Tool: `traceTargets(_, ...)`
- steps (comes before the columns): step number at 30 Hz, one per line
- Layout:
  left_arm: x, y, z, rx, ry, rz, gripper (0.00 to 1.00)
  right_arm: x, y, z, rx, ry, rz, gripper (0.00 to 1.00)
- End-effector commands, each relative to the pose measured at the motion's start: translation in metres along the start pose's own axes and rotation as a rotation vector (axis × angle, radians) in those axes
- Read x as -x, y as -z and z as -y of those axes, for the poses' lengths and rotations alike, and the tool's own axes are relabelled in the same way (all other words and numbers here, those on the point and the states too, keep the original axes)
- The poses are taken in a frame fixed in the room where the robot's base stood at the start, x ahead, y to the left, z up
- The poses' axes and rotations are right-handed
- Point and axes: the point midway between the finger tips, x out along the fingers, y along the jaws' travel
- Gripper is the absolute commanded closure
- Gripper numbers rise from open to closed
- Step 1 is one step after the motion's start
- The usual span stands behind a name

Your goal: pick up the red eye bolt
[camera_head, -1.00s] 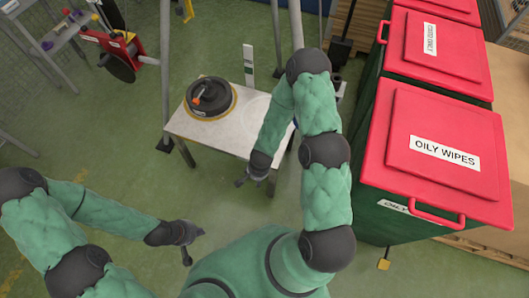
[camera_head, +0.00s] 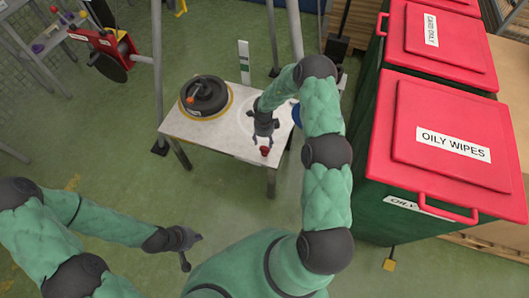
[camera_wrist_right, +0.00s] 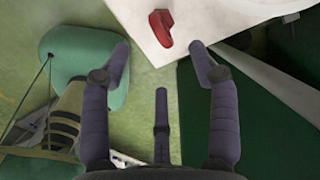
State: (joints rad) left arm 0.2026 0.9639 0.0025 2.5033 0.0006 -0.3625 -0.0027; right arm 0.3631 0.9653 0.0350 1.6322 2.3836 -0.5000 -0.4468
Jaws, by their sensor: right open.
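The red eye bolt (camera_head: 264,151) lies near the front edge of the white table (camera_head: 215,133). My left gripper (camera_head: 190,248) hangs over the floor at lower left, fingers spread, empty.
A black round turntable device (camera_head: 204,96) with an orange knob sits on the table's left. A blue round thing (camera_head: 296,115) is partly hidden behind my right arm. Green bins with red lids (camera_head: 440,140) stand close on the right. Green floor is clear in front of the table.

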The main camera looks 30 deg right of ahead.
Motion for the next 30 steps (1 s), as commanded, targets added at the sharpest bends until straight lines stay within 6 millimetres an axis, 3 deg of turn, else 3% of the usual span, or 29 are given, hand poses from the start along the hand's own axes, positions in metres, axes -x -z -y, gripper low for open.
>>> traceTargets(5,-0.005,0.000,0.002,0.000,0.000,0.000,1.00,-0.010,-0.002,0.002,-0.028,-0.008,0.008,0.39)
traceTargets(13,-0.020,0.001,0.007,0.000,0.000,0.000,1.00,-0.049,-0.001,0.001,-0.027,-0.008,0.007,0.39)
traceTargets(22,-0.029,0.001,0.010,0.000,0.000,0.000,1.00,-0.068,-0.002,0.002,-0.026,-0.007,0.007,0.39)
traceTargets(30,-0.049,0.002,0.018,0.000,0.000,0.000,1.00,-0.103,-0.001,0.003,-0.025,-0.007,0.008,0.39)
